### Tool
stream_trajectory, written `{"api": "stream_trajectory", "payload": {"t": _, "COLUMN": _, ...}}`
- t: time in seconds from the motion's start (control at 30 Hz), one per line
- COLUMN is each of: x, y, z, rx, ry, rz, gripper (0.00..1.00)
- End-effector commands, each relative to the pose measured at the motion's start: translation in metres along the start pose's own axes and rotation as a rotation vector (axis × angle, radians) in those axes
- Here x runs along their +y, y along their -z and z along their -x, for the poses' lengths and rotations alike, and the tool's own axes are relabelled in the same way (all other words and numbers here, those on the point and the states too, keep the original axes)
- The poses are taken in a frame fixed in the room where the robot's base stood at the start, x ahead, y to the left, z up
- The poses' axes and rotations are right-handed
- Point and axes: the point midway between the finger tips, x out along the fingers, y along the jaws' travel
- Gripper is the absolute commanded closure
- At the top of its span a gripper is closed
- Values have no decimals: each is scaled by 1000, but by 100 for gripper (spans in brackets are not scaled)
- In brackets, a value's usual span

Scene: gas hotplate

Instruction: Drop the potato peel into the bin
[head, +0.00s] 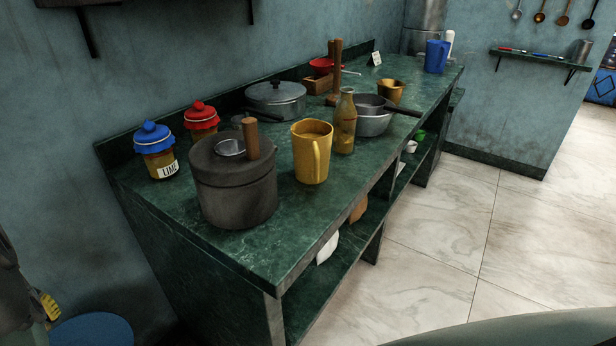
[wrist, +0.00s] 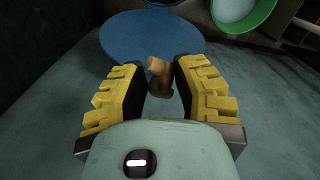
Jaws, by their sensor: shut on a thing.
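My gripper (wrist: 158,88) is shut on a small curled brown piece, the potato peel (wrist: 157,67), held between the black inner pads of its yellow fingers. Beyond the fingertips in the wrist view is a round, flat-looking blue shape (wrist: 130,32), which looks like the bin. I cannot tell whether its top is open or lidded. In the head view the blue bin (head: 92,329) stands on the floor at the lower left, partly cut off by the frame. One yellow finger of my gripper (head: 50,305) shows just left of and above it; the peel is hidden there.
The green counter (head: 255,250) carries a dark pot (head: 235,190), a yellow jug (head: 312,155), a bottle (head: 345,125), jars and pans. A green-rimmed round container (wrist: 262,20) shows at the wrist view's upper right. Tiled floor (head: 435,240) is clear at right.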

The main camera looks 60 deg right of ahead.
Motion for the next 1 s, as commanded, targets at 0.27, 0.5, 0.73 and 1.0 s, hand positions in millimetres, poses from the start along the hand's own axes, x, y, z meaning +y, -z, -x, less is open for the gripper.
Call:
{"api": "stream_trajectory", "payload": {"t": 0.27, "x": -2, "y": -40, "z": -120, "rx": -6, "ry": 1, "rz": 83, "gripper": 88}}
{"api": "stream_trajectory", "payload": {"t": 0.5, "x": -7, "y": -84, "z": -219, "rx": -4, "ry": 1, "rz": 175, "gripper": 88}}
{"api": "stream_trajectory", "payload": {"t": 0.73, "x": -11, "y": -115, "z": -273, "rx": -3, "ry": 0, "rz": 237, "gripper": 88}}
{"api": "stream_trajectory", "payload": {"t": 1.0, "x": -12, "y": -122, "z": -290, "rx": 3, "ry": -2, "rz": 257, "gripper": 88}}
